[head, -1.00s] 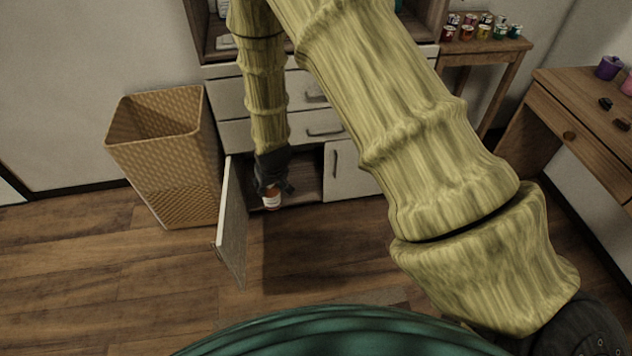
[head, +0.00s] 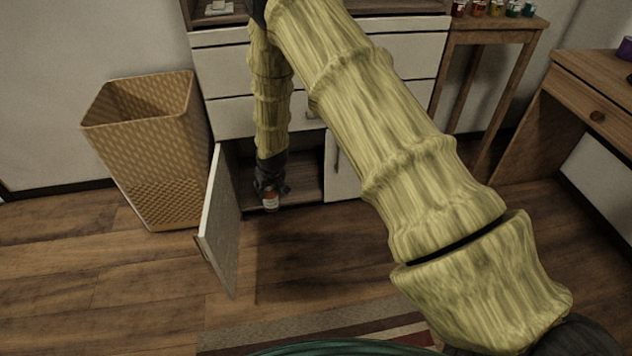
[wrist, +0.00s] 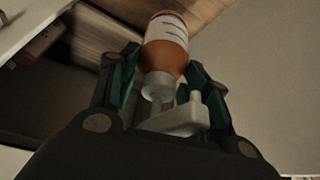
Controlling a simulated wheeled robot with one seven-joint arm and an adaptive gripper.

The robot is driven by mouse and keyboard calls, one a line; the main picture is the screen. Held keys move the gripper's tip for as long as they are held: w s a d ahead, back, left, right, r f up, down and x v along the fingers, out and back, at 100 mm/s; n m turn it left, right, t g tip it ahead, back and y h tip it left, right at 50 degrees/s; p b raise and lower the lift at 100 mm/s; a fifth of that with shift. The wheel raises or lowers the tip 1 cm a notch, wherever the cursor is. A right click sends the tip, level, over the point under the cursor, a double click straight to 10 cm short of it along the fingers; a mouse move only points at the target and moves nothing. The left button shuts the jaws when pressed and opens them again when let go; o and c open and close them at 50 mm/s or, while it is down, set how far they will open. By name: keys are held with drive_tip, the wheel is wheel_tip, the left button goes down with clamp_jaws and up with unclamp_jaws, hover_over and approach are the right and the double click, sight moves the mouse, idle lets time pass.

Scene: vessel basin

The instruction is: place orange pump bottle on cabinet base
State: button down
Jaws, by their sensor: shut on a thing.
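The orange pump bottle (head: 271,201) has a white label and hangs below my gripper (head: 270,187) in the head view, at the open front of the cabinet. In the wrist view my gripper (wrist: 170,88) is shut on the bottle (wrist: 166,45) near its pale pump top (wrist: 180,115). The cabinet base (head: 305,188) is the brown floor of the open lower compartment. The bottle overlaps its front part in the head view. I cannot tell whether the bottle touches it.
The open cabinet door (head: 222,225) stands just left of my gripper. A wicker basket (head: 150,140) is further left. White drawers (head: 222,75) are above the compartment, and a closed door (head: 343,165) is to its right. A wooden desk (head: 590,100) stands at the right.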

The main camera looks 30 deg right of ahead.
drive_tip(key=w+d+f+b, duration=0.3)
drive_tip(key=w+f+b, duration=0.1)
drive_tip(key=f+b, duration=0.4)
drive_tip(key=w+d+f+b, duration=0.35)
drive_tip(key=f+b, duration=0.35)
drive_tip(key=f, duration=0.3)
drive_tip(key=w+d+f+b, duration=0.1)
drive_tip(key=w+f+b, duration=0.1)
drive_tip(key=w+b, duration=0.3)
drive_tip(key=w+d+f+b, duration=0.1)
drive_tip(key=w+f+b, duration=0.2)
drive_tip(key=w, duration=0.8)
drive_tip(key=shift+w+d+b, duration=0.3)
drive_tip(key=shift+d+b, duration=0.05)
drive_tip(key=shift+b, duration=0.8)
drive_tip(key=shift+f, duration=0.25)
drive_tip(key=c, duration=0.7)
unclamp_jaws()
drive_tip(key=shift+r, duration=0.15)
